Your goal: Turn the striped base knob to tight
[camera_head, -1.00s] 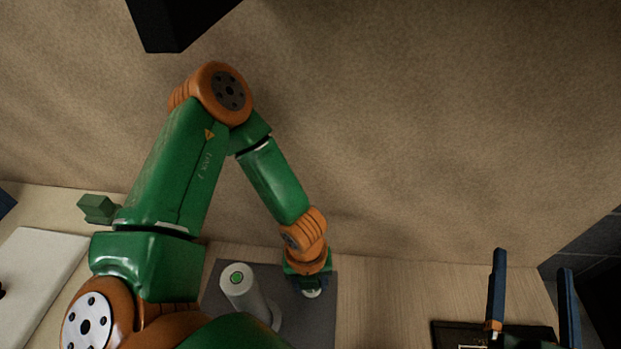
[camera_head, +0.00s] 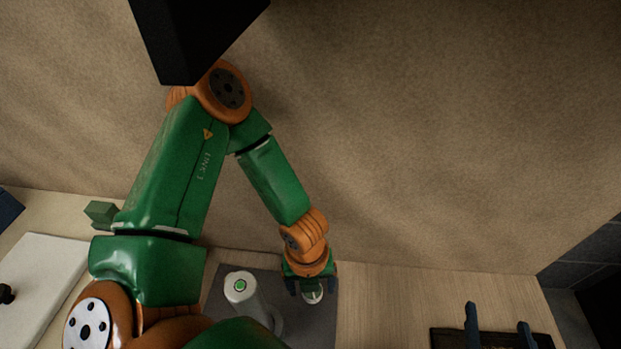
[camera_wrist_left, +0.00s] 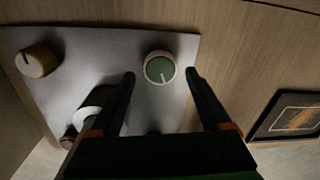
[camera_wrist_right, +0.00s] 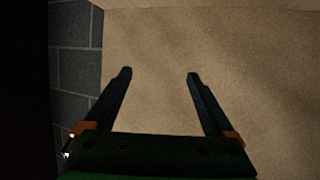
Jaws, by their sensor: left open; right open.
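A round knob (camera_wrist_left: 160,67) with a green face, pale rim and white pointer line stands on a grey plate (camera_wrist_left: 190,50) in the left wrist view. I make out no stripes on it. My left gripper (camera_wrist_left: 160,74) is open, with one fingertip on each side of this knob and gaps showing. In the head view the left gripper (camera_head: 312,287) is over the same plate (camera_head: 310,325), and the pale knob (camera_head: 313,297) shows partly beneath it. My right gripper (camera_head: 499,327) is open and empty at the lower right; its wrist view shows empty fingers (camera_wrist_right: 159,74).
A grey cylinder with a green-centred top (camera_head: 240,285) stands on the plate left of the gripper. A yellowish knob (camera_wrist_left: 38,62) and a dark red knob (camera_wrist_left: 68,138) are on the plate too. A dark framed panel (camera_wrist_left: 292,116) lies to the right. Bare wood (camera_head: 385,300) separates them.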

